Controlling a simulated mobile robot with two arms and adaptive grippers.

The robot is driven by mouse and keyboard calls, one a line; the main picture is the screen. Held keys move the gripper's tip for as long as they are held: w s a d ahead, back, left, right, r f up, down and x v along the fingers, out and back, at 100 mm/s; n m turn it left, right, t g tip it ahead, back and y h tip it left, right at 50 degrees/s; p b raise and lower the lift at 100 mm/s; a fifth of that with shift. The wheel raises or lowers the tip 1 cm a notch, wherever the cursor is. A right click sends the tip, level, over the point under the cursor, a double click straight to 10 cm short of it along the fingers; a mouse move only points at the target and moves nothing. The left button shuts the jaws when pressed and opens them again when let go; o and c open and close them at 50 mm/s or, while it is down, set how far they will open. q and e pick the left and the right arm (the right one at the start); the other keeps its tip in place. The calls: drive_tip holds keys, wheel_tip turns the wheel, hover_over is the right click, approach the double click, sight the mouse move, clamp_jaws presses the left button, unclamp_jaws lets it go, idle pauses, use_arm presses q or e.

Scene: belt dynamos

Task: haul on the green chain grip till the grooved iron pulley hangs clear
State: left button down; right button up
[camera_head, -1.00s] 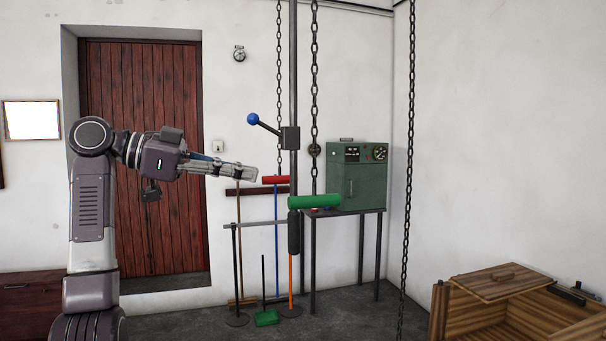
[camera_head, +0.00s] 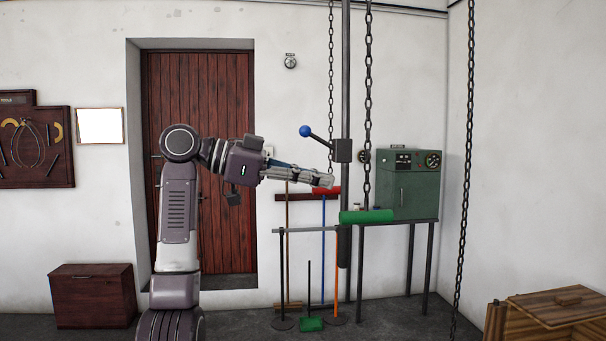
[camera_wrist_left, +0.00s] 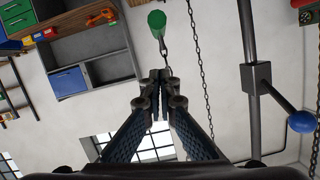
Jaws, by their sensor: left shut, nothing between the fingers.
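The green chain grip (camera_head: 366,216) is a level cylinder on a dark chain (camera_head: 368,110) in the head view. In the left wrist view the green grip (camera_wrist_left: 157,22) shows at the top, beyond the fingertips. My left gripper (camera_head: 327,181) is shut and empty, above and left of the green grip in the head view; its shut fingers also show in the left wrist view (camera_wrist_left: 157,88). They look apart from the grip. A red grip (camera_head: 327,191) on a thinner chain is partly hidden behind the fingertips. I do not see the grooved iron pulley or my right gripper.
A lever with a blue ball (camera_head: 305,131) juts left from a dark post (camera_head: 345,270) above the gripper. A green cabinet (camera_head: 408,185) stands on a table to the right. Another chain (camera_head: 467,170) hangs further right. A wooden crate (camera_head: 562,322) stands at lower right.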

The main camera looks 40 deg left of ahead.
sight(339, 213)
use_arm(q)
drive_tip(key=w+d+f, duration=0.1)
drive_tip(key=w+f, duration=0.1)
drive_tip(key=w+d+f+p, duration=0.1)
drive_tip(key=shift+w+d, duration=0.3)
drive_tip(key=shift+w, duration=0.1)
drive_tip(key=shift+a+f, duration=0.35)
drive_tip(key=shift+f, duration=0.45)
drive_tip(key=shift+d+f, duration=0.1)
drive_tip(key=shift+f, duration=0.05)
drive_tip(key=shift+f, duration=0.1)
